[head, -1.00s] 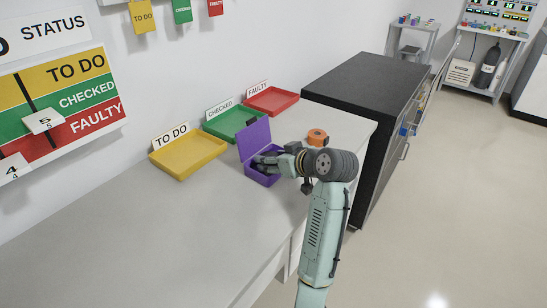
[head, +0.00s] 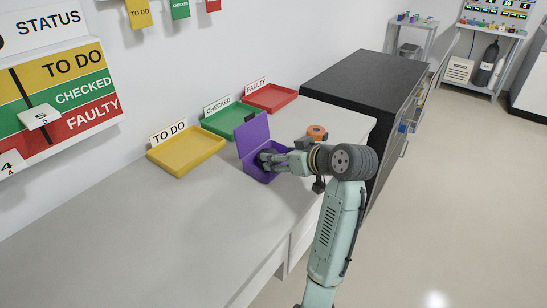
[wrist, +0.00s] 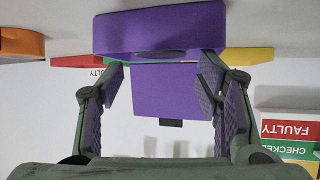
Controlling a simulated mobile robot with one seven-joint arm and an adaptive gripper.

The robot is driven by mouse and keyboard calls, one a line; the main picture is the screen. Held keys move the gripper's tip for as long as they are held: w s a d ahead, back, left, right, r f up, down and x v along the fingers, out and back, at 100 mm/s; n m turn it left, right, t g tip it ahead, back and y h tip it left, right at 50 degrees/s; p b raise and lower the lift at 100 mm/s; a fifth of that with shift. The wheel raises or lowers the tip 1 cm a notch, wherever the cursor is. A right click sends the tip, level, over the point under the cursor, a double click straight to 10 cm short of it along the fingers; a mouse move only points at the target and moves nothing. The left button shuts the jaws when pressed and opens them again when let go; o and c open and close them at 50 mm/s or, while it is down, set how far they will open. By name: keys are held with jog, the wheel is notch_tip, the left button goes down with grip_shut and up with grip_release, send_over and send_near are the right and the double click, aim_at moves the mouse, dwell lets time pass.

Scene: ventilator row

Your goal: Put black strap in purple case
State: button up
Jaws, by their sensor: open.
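The purple case (head: 262,173) stands on the bench with its lid (head: 254,138) raised; a small dark tab shows on the lid's top edge. My gripper (head: 268,158) is at the case, in front of the lid. In the wrist view, which looks upside down, the case body (wrist: 125,36) fills the top and the lid (wrist: 165,90) shows between my open fingers (wrist: 163,70). I see nothing held between them. A dark oval shows on the case's near side. I cannot make out the black strap; the case's inside is mostly hidden.
Yellow (head: 185,154), green (head: 232,122) and red (head: 270,98) trays line the wall behind the case. An orange roll (head: 316,132) lies to the right, near a black-topped cabinet (head: 365,75). The bench front left is clear.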

jog(key=v, duration=0.7)
jog(key=shift+b, duration=0.35)
jog(key=shift+s+d, duration=0.15)
dwell(0.6)
